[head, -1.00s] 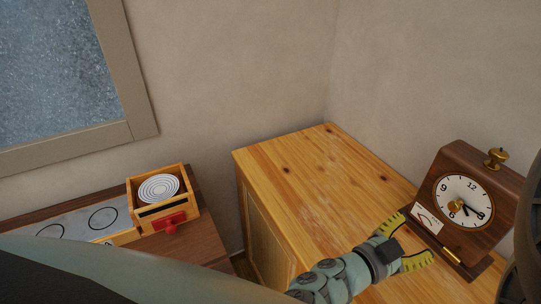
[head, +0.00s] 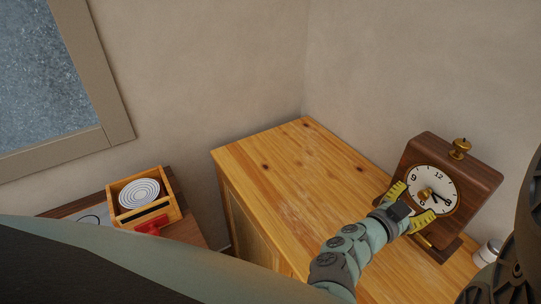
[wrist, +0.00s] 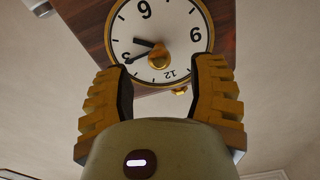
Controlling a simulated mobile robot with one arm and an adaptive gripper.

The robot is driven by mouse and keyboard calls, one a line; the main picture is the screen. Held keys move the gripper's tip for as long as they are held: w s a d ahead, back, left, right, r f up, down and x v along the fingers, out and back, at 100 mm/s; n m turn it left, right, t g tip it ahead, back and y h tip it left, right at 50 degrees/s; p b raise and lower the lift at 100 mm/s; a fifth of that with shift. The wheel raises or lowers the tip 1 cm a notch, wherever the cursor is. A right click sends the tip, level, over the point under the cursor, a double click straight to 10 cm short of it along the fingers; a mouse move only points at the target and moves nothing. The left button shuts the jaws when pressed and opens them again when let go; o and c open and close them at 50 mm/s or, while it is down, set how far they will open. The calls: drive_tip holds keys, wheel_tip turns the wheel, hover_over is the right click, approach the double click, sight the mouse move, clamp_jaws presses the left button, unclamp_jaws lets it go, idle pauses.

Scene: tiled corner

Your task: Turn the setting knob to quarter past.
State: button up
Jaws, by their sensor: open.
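A brown wooden clock (head: 470,170) stands tilted back on the cabinet at the right. Its white face (head: 438,176) has black numbers and dark hands. A brass setting knob (head: 424,194) sticks out from the middle of the face. In the wrist view the face appears upside down, with the knob (wrist: 158,57) in front of it and both hands pointing left toward the 3 side. My gripper (head: 417,200) is open in front of the face. In the wrist view its yellow fingers (wrist: 160,75) stand on either side of the knob; no contact is visible.
A second brass knob (head: 460,146) sits on top of the clock. A white-lidded jar (head: 489,251) stands right of it. The wooden cabinet top (head: 290,165) is bare on the left. A small box with a ringed disc (head: 139,193) sits on a lower table.

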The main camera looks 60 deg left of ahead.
sight(421, 198)
drive_tip(key=shift+w+d+p, duration=0.1)
drive_tip(key=shift+w+p, duration=0.2)
drive_tip(key=shift+w, duration=1.4)
drive_tip(key=shift+c, duration=0.3)
drive_tip(key=shift+f, duration=0.1)
clamp_jaws()
